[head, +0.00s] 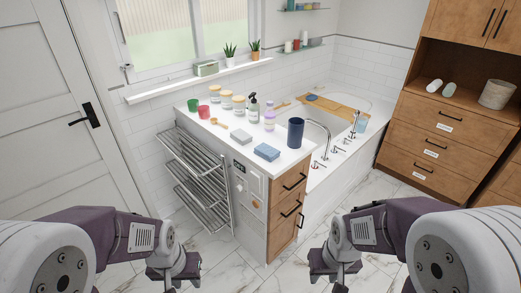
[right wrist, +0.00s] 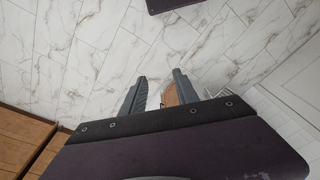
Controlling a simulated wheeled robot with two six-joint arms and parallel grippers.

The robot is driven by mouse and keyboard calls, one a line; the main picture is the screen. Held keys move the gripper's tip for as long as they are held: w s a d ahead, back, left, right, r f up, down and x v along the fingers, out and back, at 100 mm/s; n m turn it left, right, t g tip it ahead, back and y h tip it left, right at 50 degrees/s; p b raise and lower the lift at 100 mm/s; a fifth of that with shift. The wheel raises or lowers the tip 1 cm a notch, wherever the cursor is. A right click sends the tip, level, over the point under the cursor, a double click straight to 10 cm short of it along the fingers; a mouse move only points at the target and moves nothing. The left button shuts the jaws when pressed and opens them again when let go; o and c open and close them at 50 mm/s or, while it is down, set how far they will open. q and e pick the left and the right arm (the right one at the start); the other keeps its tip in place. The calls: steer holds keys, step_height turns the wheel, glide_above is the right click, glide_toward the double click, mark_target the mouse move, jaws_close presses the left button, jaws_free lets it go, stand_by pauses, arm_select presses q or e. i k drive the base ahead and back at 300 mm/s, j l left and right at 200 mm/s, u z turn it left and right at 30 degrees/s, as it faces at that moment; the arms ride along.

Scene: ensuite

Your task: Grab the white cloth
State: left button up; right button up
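No flat white cloth is clearly visible. A white roll (head: 434,86) and a pale greenish roll (head: 449,90) lie in the open shelf of the wooden cabinet at the right; I cannot tell if either is cloth. My left gripper (head: 174,272) is low in front of the towel rack, fingers apart and empty. My right gripper (head: 335,268) is low in front of the counter's right side, far from the shelf. The right wrist view shows its fingers (right wrist: 159,77) apart with nothing held.
The white counter (head: 225,146) holds cups, jars, bottles and a dark blue tumbler (head: 295,132). A metal rack (head: 190,175) projects at its left. The bathtub (head: 345,140) with a wooden tray (head: 335,106) stands behind right. The marble floor (head: 240,275) between my grippers is clear.

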mark_target(241, 137)
steer(key=i+j+z, duration=0.75)
steer(key=i+j, duration=0.15)
steer(key=j, duration=0.15)
steer(key=i+j+z, duration=0.2)
steer(key=j, duration=0.15)
steer(key=i+j+z, duration=0.2)
steer(key=j, duration=0.15)
steer(key=j+z, duration=0.2)
steer(key=j, duration=0.15)
steer(key=i+j+z, duration=0.2)
steer(key=j, duration=0.2)
